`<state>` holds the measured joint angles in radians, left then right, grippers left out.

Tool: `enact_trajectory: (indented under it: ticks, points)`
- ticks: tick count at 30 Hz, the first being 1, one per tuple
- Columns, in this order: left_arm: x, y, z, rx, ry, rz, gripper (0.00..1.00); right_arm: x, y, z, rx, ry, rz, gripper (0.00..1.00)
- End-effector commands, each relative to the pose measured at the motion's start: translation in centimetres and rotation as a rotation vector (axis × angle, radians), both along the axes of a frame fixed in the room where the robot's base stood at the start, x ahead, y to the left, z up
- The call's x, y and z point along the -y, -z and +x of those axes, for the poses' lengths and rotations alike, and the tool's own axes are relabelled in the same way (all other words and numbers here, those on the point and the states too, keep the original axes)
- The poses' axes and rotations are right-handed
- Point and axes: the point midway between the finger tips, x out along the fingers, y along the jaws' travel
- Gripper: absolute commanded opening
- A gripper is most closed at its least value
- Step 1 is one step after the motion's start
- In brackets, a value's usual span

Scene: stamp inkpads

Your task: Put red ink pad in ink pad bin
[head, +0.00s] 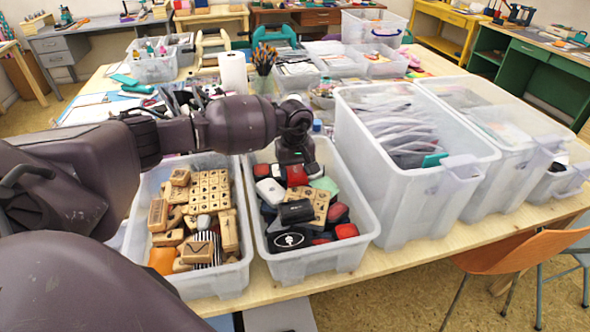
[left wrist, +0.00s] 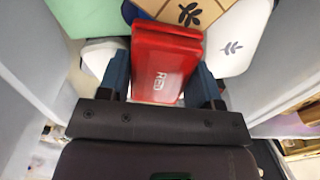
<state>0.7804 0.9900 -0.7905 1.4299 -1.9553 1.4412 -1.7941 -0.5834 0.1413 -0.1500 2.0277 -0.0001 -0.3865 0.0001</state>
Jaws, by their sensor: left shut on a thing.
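The red ink pad (left wrist: 165,62) shows in the left wrist view as a red block with pale lettering, between the two fingers of my left gripper (left wrist: 162,84). The gripper is shut on it. In the head view my left gripper (head: 295,152) points down into the far part of the clear ink pad bin (head: 318,262). A red pad (head: 297,175) shows just below it there. The bin holds several black, red, white and green pads. I cannot tell whether the held pad touches those under it. My right gripper is not in view.
A clear bin of wooden stamps (head: 212,283) stands just left of the ink pad bin. A taller clear bin with packets (head: 405,200) stands close on its right. A pencil holder (head: 264,82) and paper roll (head: 233,72) stand behind. An orange chair (head: 515,250) is at the front right.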

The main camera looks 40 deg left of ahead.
Motion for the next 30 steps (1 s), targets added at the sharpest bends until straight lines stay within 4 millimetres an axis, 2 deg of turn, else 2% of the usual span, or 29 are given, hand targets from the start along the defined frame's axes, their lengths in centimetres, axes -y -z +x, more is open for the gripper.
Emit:
enact_trajectory:
  ticks: [2, 3, 8, 16, 20, 23, 30]
  points:
    - [0.0, 0.4, 0.0, -0.001, 0.000, 0.000, 0.34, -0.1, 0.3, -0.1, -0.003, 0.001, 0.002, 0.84]
    - [0.0, 0.4, 0.0, -0.001, 0.000, 0.000, 0.62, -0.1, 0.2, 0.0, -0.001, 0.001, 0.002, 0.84]
    - [0.0, 0.2, 0.0, -0.001, 0.000, 0.001, 0.84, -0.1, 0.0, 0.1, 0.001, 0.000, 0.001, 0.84]
    - [0.0, 0.2, 0.0, 0.000, 0.000, 0.000, 0.84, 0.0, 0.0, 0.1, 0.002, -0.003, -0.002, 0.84]
    - [0.0, -0.7, 0.1, 0.002, 0.000, 0.001, 0.84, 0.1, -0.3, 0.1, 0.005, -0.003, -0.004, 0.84]
    - [-0.1, -2.0, 0.1, 0.003, -0.001, 0.002, 0.84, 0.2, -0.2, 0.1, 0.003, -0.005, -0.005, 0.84]
    - [-0.1, -6.7, 0.1, 0.003, 0.000, 0.002, 0.84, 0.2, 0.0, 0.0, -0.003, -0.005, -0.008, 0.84]
